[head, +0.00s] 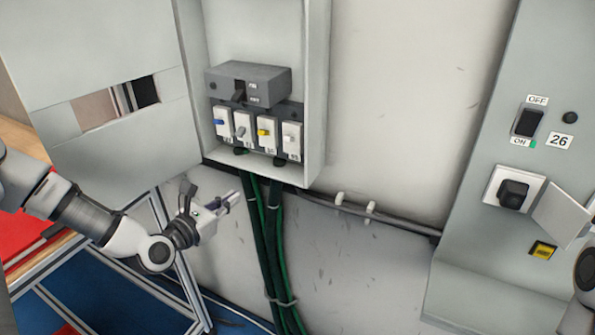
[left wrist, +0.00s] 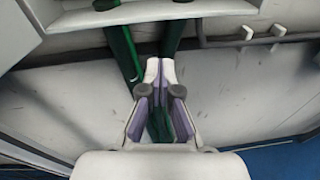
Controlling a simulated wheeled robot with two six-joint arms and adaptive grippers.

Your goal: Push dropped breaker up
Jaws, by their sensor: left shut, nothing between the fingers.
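An open grey breaker box (head: 318,90) on the wall holds a row of several small white breakers with coloured levers: a blue lever (head: 219,122), a grey lever (head: 241,131), a yellow lever (head: 264,132) and a pale lever (head: 290,138). The grey lever seems to sit lower than the blue one, but the levers are too small to be sure. A dark grey main breaker (head: 262,82) with a black lever is above them. My left gripper (head: 236,198) is shut and empty, below the box and apart from the breakers. It also shows in the left wrist view (left wrist: 160,70).
Green cables (head: 277,240) hang from the box, close to my left gripper. A grey conduit (head: 390,222) runs right along the wall. The box door (head: 90,60) stands open at left. A panel (head: 545,60) with a switch and knob is at right.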

